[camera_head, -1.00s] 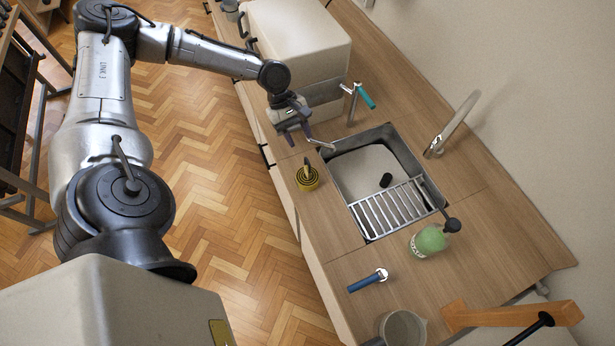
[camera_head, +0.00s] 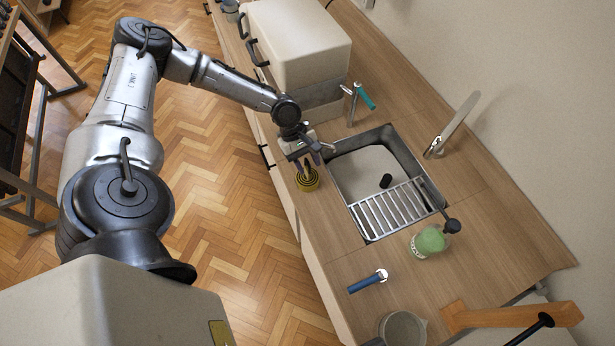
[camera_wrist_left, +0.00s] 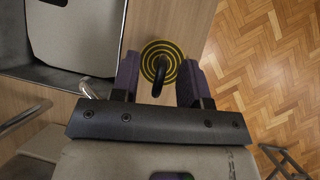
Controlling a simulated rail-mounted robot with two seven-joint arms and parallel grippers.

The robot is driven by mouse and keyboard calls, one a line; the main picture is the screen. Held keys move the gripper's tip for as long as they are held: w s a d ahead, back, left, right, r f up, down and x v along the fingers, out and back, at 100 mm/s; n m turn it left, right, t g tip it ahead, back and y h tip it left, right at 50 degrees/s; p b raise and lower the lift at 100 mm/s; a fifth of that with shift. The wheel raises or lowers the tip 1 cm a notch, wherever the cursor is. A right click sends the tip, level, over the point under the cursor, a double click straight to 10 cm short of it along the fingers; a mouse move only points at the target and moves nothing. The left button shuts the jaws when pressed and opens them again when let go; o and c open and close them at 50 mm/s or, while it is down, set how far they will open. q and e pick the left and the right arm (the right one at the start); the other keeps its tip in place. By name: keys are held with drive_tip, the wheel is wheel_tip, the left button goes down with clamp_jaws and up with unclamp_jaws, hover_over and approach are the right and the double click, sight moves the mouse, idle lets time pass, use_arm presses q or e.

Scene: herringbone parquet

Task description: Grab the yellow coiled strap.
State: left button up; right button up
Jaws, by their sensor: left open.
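The yellow coiled strap (camera_head: 308,182) lies on the wooden counter, left of the sink, near the counter's front edge. It is a flat yellow and black spiral with a dark loop at its top. My left gripper (camera_head: 307,167) is open just above it and partly hides it in the head view. In the left wrist view the strap (camera_wrist_left: 163,54) shows between and just beyond the two purple-padded fingers (camera_wrist_left: 158,82), with its dark loop between them. Nothing is held. My right gripper does not show.
The sink (camera_head: 359,172) with a drying rack (camera_head: 391,208) is right of the strap. A cream box-shaped appliance (camera_head: 298,42) stands behind the gripper.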

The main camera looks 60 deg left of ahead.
use_arm(q)
clamp_jaws()
idle(0.3)
idle(0.5)
